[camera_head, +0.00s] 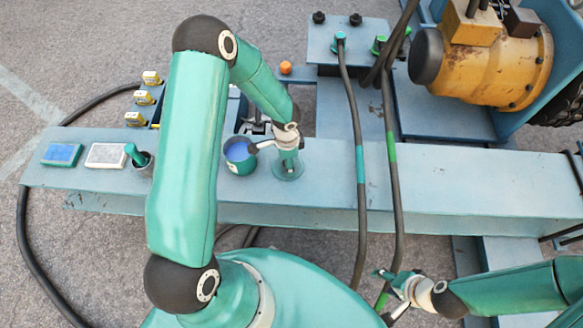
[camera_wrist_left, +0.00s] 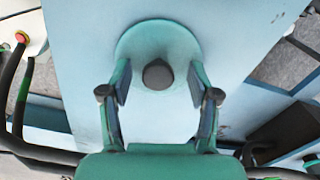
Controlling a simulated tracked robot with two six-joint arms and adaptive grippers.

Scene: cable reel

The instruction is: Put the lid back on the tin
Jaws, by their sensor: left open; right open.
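The tin (camera_head: 238,167) stands upright and open on the pale blue beam, its inside blue. The round teal lid (camera_head: 288,172) lies on the beam just right of the tin, partly under my left gripper (camera_head: 287,155). In the left wrist view, the lid (camera_wrist_left: 140,42) has a dark knob (camera_wrist_left: 157,75) at its centre. The fingers of my left gripper (camera_wrist_left: 158,82) are spread on both sides of the knob, apart from it.
Two dark cables, one with a green band (camera_head: 391,145), cross the beam right of the lid. A cup (camera_head: 143,167), a white box (camera_head: 106,155) and a blue pad (camera_head: 62,155) stand at the left. A yellow motor (camera_head: 500,75) is at the upper right. The beam's right stretch is clear.

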